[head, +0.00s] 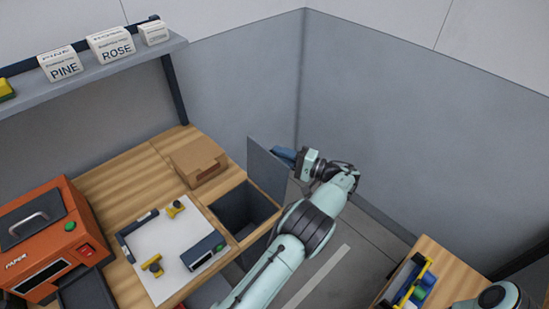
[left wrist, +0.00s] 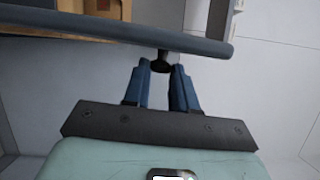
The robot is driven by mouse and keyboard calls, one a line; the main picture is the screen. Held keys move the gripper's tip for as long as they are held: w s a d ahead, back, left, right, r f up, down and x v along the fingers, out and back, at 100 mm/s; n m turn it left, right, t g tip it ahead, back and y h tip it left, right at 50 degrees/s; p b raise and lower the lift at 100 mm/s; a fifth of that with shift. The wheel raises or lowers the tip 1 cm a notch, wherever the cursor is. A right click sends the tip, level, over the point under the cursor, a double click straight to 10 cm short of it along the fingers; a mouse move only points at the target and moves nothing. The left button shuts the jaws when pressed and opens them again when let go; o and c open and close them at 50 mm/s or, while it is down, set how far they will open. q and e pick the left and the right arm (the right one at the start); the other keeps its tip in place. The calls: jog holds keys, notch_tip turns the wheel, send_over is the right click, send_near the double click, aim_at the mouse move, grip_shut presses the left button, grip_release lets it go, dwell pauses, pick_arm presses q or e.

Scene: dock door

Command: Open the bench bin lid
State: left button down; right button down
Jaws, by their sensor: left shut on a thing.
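The bench bin lid (head: 266,170) is a grey panel standing roughly upright at the far right end of the wooden bench. Below it the dark bin opening (head: 240,207) shows uncovered. My left gripper (head: 283,155) is on the right side of the lid, with its blue fingers at the panel. In the left wrist view, the lid (left wrist: 205,44) shows edge-on as a grey bar. There my left gripper (left wrist: 162,68) is shut on a small dark knob (left wrist: 161,56) on the lid. My right gripper is not in view.
A cardboard box (head: 198,162) sits behind the bin opening. A white sheet (head: 175,250) with yellow-handled tools lies on the bench. An orange paper machine (head: 50,240) stands at left. A second table (head: 432,252) with a yellow-handled tray is at lower right. Grey walls enclose the corner.

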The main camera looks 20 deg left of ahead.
pick_arm(q)
jog(key=shift+w+d+f+m, duration=0.15)
jog(key=shift+w+m, duration=0.1)
jog(key=shift+w, duration=0.1)
jog(key=shift+w+d+f+m, duration=0.1)
jog(key=shift+w+m, duration=0.15)
jog(key=shift+w, duration=0.1)
jog(key=c, duration=0.9)
grip_release()
jog(key=shift+d, duration=0.1)
jog(key=d, duration=0.7)
jog(key=shift+d+f, duration=0.15)
jog(key=shift+f, duration=0.15)
